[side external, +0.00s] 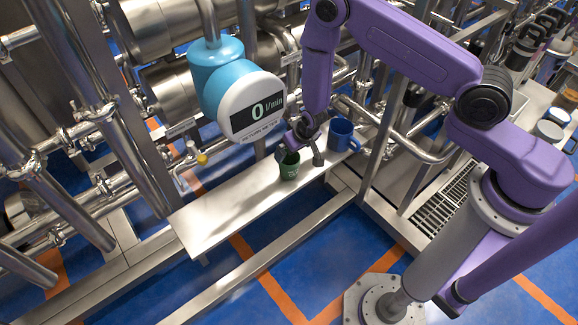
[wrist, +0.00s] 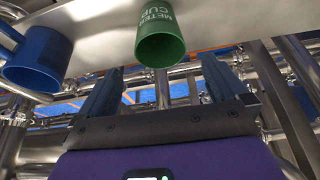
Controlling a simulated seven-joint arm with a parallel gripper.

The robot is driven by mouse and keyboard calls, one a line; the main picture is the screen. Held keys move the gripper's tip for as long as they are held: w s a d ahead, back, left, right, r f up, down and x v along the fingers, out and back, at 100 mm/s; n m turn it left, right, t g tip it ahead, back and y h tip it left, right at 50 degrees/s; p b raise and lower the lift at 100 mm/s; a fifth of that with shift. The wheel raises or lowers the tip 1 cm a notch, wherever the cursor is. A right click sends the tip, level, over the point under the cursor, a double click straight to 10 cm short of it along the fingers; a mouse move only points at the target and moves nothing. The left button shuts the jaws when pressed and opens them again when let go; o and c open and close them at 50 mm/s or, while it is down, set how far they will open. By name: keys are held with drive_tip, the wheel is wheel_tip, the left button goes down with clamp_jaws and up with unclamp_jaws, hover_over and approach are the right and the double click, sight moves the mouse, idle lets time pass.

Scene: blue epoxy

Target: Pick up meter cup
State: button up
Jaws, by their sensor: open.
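The meter cup is a small green cup (side external: 289,168) standing upright on the narrow metal shelf (side external: 222,219). In the wrist view the green cup (wrist: 160,38) shows white "METER CUP" lettering and its dark open mouth. My gripper (side external: 301,154) is open and empty, right at the cup's rim in the side view. In the wrist view my gripper's (wrist: 163,66) two fingers are spread, with the cup ahead and between them. No contact shows there; in the side view a finger partly overlaps the cup, so contact cannot be told.
A blue mug (side external: 341,135) stands on the shelf just right of my gripper; it also shows at the wrist view's left (wrist: 38,58). A blue flow meter (side external: 247,104) reading 0 l/min hangs above the shelf. Steel pipes crowd behind. The shelf's left part is clear.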

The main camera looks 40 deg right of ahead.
sight(289, 168)
drive_tip(key=shift+s+x, duration=0.2)
drive_tip(key=shift+x, duration=2.65)
drive_tip(key=shift+c, duration=0.3)
drive_tip(key=c, duration=1.3)
drive_tip(key=shift+c, duration=0.2)
